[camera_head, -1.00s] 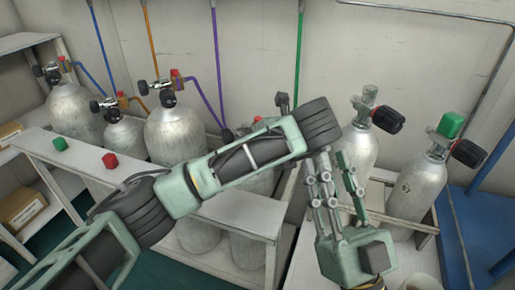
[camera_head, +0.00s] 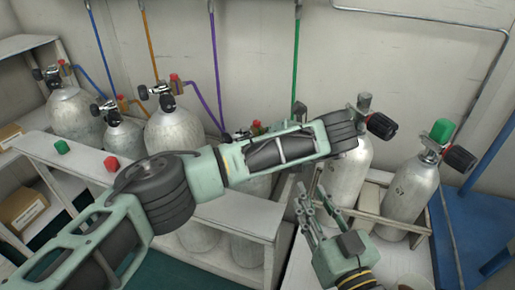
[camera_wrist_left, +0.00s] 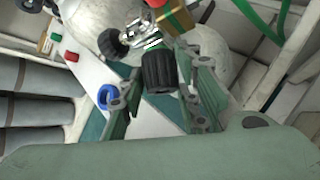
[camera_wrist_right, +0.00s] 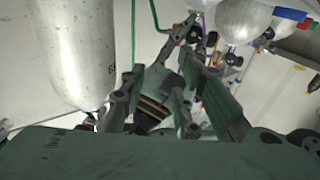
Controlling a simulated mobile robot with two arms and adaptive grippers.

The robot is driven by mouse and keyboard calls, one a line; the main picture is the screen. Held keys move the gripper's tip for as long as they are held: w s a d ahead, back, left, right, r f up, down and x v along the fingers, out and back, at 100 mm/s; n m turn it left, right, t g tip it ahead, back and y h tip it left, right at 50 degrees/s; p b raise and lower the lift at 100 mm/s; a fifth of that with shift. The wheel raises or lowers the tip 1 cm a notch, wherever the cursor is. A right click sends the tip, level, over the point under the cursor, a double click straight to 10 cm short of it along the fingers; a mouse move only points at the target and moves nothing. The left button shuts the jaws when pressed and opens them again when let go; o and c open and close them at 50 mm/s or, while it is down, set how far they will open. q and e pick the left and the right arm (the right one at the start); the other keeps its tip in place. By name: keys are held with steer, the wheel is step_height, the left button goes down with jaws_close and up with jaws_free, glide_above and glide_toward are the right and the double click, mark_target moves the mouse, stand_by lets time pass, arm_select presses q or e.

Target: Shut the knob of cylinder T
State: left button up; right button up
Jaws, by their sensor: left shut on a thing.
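In the left wrist view a ribbed black knob (camera_wrist_left: 158,72) with a green ring sits on the metal valve of a grey cylinder (camera_wrist_left: 212,47). My left gripper (camera_wrist_left: 160,92) has its fingers on both sides of this knob and is shut on it. In the head view my left forearm hides this gripper and most of that cylinder; its red and green top (camera_head: 257,128) shows above the arm. I cannot read a letter T on any cylinder. My right gripper (camera_head: 311,188) is open and empty, in front of the cylinders at right.
Two cylinders with black knobs (camera_head: 380,125) (camera_head: 459,158) stand in a rack at right, the farther right one with a green cap (camera_head: 442,131). Several cylinders (camera_head: 172,132) stand at left. A green cap (camera_head: 61,147) and a red cap (camera_head: 111,163) lie on the white shelf (camera_head: 75,168).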

arm_select(q)
steer(key=shift+y, duration=0.4)
steer(key=shift+w+m+g+y+b, duration=0.1)
steer(key=shift+m+g+y+b, duration=0.2)
steer(key=shift+m+y+b, duration=0.1)
arm_select(e)
steer(key=shift+s+a+r+t, duration=0.15)
steer(key=shift+r+t, duration=0.65)
steer(key=shift+r, duration=0.65)
arm_select(q)
steer(key=o, duration=1.1)
